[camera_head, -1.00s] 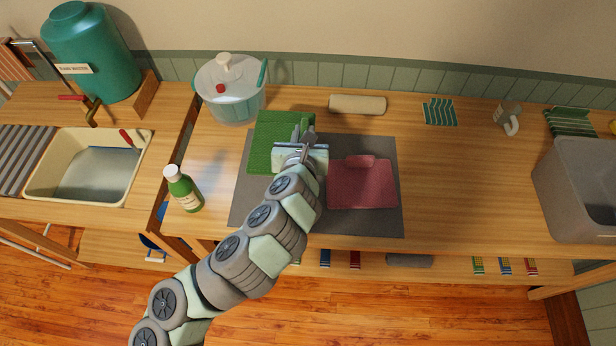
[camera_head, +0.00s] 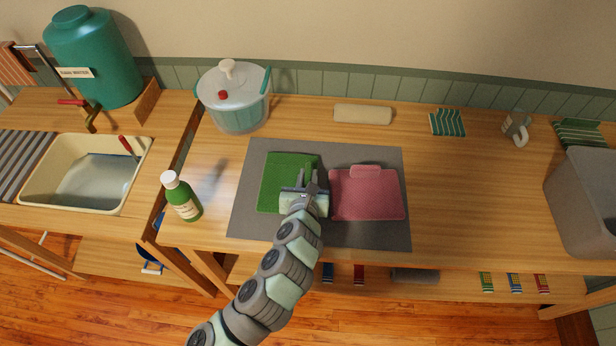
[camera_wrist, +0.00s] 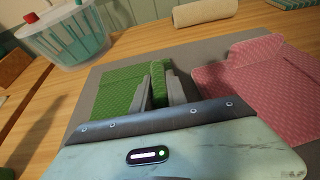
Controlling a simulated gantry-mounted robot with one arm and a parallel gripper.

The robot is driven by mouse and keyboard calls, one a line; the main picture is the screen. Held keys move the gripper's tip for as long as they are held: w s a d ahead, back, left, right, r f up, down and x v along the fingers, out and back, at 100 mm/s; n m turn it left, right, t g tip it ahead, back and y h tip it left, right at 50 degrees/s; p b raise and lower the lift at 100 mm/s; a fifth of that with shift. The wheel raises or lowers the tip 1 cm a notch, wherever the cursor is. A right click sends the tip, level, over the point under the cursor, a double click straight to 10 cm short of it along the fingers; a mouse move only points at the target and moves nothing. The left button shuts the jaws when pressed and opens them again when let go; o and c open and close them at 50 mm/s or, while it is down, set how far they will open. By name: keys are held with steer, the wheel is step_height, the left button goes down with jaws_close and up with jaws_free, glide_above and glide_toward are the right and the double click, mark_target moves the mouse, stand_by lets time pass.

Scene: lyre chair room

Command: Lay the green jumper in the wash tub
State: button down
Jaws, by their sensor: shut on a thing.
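The green jumper (camera_head: 279,178) lies folded and flat-looking over the left part of a grey mat (camera_head: 345,238). My gripper (camera_head: 306,188) is at its right side, shut on a raised green fold. The wrist view shows the jumper (camera_wrist: 120,88) and the fold between my gripper's fingers (camera_wrist: 158,90). I cannot tell whether the jumper's underside touches the mat. A cream tub (camera_head: 133,176) with water-like contents is set in the left counter. A deep grey tub (camera_head: 580,215) stands at the far right; its inside is mostly out of view. The pictures do not label either as the wash tub.
A pink folded garment (camera_head: 366,195) lies just right of my gripper. A green bottle (camera_head: 182,197) and a lidded clear spinner (camera_head: 234,98) stand left of the mat. A beige roll (camera_head: 362,113) lies behind it. The counter right of the mat is mostly clear.

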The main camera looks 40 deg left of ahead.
steer(key=c, duration=1.3)
jaws_free()
steer(key=shift+f, duration=0.1)
steer(key=shift+r, duration=0.25)
steer(key=shift+s+d+r, duration=0.15)
steer(key=shift+s, duration=0.15)
steer(key=p+v, duration=0.6)
steer(key=v, duration=0.3)
steer(key=shift+s+d+r+p, duration=0.15)
steer(key=shift+r+p, duration=0.15)
steer(key=shift+p, duration=0.05)
steer(key=shift+s+d+r+p, duration=0.1)
steer(key=shift+s+d+p, duration=0.35)
steer(key=shift+s+p, duration=0.3)
steer(key=shift+w, duration=0.1)
